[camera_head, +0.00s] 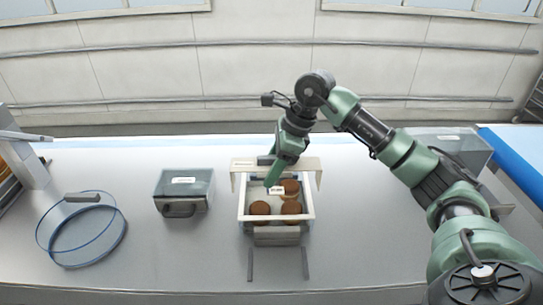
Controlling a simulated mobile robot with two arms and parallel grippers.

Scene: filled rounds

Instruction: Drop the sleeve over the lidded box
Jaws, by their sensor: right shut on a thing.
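A white-rimmed box (242,222) stands mid-table, with brown rounds (260,208) showing inside. A small white label (277,190) lies over its middle; a clear lid is hard to make out. A beige sleeve (308,164), a wide band with sides hanging down, spans the rear of the box. My right gripper (271,184) points down in front of the sleeve, over the box. It is shut and appears to hold the sleeve, though the contact is too small to see clearly. Whether the sleeve touches the box I cannot tell. My left gripper is not in view.
A grey box with a translucent top and dark handle (184,192) stands to the left. Blue hoops (82,236) lie farther left. Two thin bars (251,265) lie in front of the white-rimmed box.

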